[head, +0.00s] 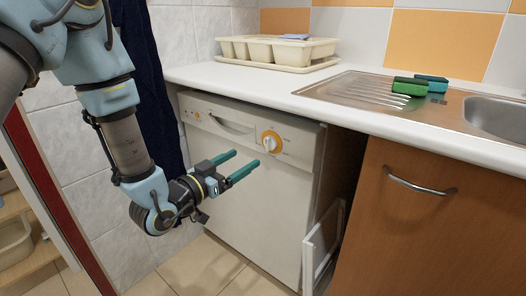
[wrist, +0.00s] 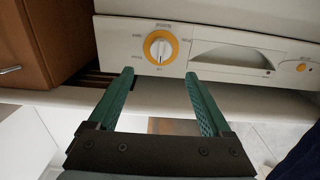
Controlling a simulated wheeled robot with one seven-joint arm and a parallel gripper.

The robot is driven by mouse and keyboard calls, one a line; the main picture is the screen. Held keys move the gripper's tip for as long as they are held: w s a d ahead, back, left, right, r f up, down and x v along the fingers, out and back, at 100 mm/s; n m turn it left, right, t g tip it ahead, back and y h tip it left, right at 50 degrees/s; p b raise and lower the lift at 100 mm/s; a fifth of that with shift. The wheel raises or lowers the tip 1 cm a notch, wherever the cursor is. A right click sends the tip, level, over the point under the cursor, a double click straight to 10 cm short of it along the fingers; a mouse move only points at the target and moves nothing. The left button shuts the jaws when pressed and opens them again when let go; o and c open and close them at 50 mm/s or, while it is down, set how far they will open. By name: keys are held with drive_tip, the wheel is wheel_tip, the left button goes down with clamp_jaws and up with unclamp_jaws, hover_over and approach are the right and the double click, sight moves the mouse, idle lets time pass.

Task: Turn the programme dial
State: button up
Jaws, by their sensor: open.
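The programme dial (head: 271,142) is a round white knob with a yellow-orange ring on the control panel of a white dishwasher (head: 245,215). The dial also shows in the wrist view (wrist: 160,48), just beyond the fingertips and between their lines. My gripper (head: 245,158) has two teal fingers spread apart with nothing between them. In the head view it is left of the dial and slightly lower, pointing toward the panel. In the wrist view the gripper (wrist: 159,73) looks apart from the dial. The dial is unobstructed in both views.
A recessed handle (head: 232,124) is left of the dial. The white worktop (head: 240,82) overhangs the panel and carries a dish rack (head: 278,50), sponges (head: 410,87) and a sink (head: 500,118). A wooden cabinet (head: 400,225) stands right. A dark cloth (head: 158,80) hangs left.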

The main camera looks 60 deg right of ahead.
sight(266, 144)
drive_tip(key=d, duration=1)
drive_tip(key=shift+s+p, duration=0.2)
drive_tip(key=shift+p, duration=0.2)
drive_tip(key=shift+a, duration=0.1)
drive_tip(key=shift+c, duration=0.2)
clamp_jaws()
